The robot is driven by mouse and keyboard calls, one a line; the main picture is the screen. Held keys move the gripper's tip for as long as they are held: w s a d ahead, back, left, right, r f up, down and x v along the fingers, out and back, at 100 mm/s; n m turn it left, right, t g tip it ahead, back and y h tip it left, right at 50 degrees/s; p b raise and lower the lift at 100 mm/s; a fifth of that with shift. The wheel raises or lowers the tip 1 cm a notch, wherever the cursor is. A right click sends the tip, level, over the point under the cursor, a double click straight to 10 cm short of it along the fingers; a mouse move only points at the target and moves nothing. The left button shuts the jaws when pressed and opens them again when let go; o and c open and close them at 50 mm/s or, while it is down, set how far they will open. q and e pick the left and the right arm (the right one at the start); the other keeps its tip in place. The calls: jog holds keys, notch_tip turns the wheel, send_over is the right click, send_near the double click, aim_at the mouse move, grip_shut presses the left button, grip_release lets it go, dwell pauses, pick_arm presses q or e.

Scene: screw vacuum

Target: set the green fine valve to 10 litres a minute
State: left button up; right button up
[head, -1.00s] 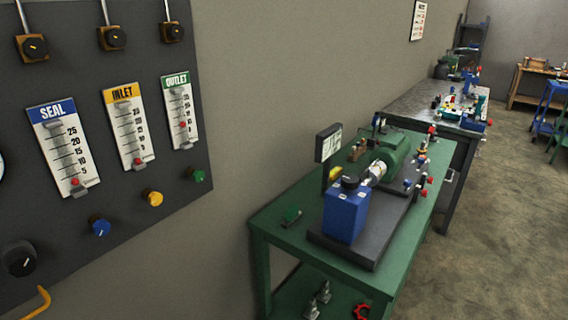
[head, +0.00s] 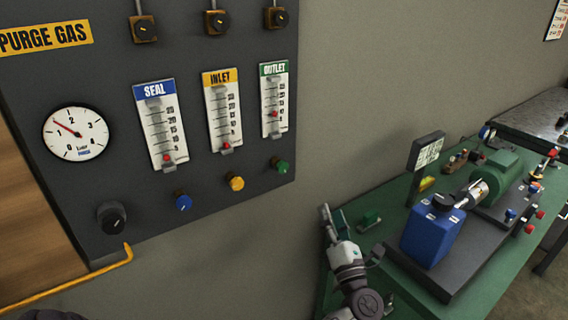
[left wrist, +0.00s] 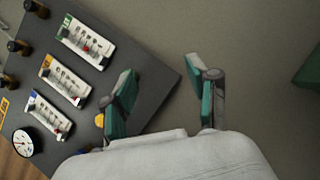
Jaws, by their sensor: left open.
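The green fine valve (head: 281,166) is a small round knob low on the dark panel, below the OUTLET flowmeter (head: 274,99). The meter's red float (head: 274,114) sits partway up the scale; its numbers are too small to read surely. My left gripper (head: 334,222) is open and empty, to the right of and below the valve, clear of it. In the left wrist view, its two teal-padded fingers (left wrist: 165,85) stand apart near the panel's corner. The OUTLET meter shows there too (left wrist: 86,41); I cannot make out the green knob, perhaps behind a finger. My right gripper is not in view.
The yellow knob (head: 236,183) and blue knob (head: 183,202) are left of the green one. A green bench (head: 385,225) with a blue container (head: 432,232) and a motor (head: 497,178) stands right of the panel. The wall between is bare.

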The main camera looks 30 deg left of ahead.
aim_at(284, 167)
pick_arm(q)
jog(key=s+a+r+n+g, duration=0.35)
jog(key=r+n+g, duration=0.5)
jog(key=n, duration=0.55)
jog(key=p+x, duration=0.5)
jog(key=x, duration=0.6)
jog(key=shift+a+r+p, duration=0.1)
jog(key=shift+a+p, duration=0.2)
jog(key=shift+w+a, duration=0.25)
jog(key=shift+a, duration=0.25)
jog(key=shift+f, duration=0.2)
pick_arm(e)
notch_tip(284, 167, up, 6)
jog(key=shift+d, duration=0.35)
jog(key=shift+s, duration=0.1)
